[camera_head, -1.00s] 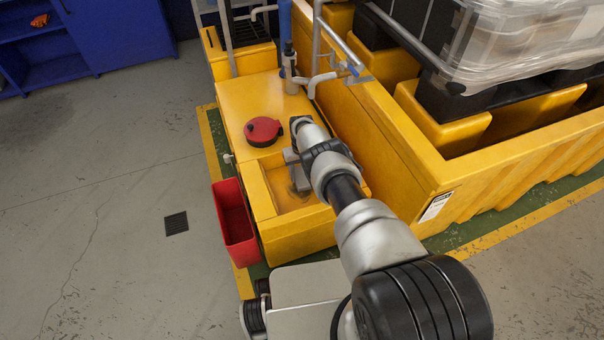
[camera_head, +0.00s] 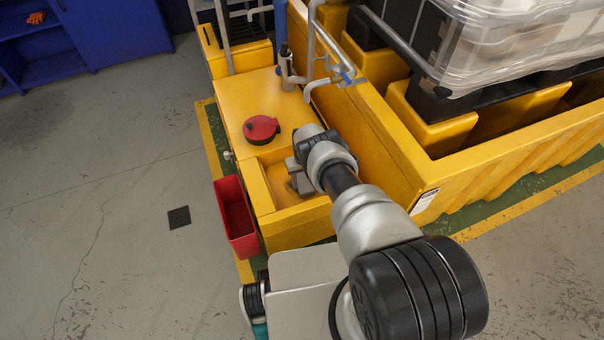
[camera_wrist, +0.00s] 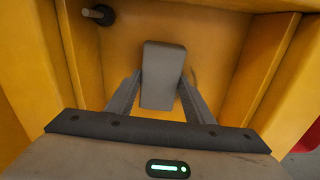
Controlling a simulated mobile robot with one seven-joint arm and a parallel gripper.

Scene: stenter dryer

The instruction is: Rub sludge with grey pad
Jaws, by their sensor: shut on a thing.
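The grey pad (camera_wrist: 163,75) is a rounded block held upright between the two fingers of my gripper (camera_wrist: 160,92), which is shut on it. The pad's far end points at the floor of the yellow basin (camera_wrist: 115,62); I cannot tell whether it touches. A faint darker smear, perhaps sludge (camera_wrist: 193,77), shows just right of the pad. The rest of the sludge is hidden or too faint to make out. In the head view, my gripper (camera_head: 300,181) is down inside the basin (camera_head: 257,187), and my wrist covers its right part.
A red lid (camera_head: 262,129) sits on the yellow top behind the basin. A red bin (camera_head: 236,218) hangs at its left. A dark fitting (camera_wrist: 100,14) sticks out of the basin wall. A tall yellow containment wall (camera_head: 385,140) stands close on the right. Pipes (camera_head: 320,60) rise behind.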

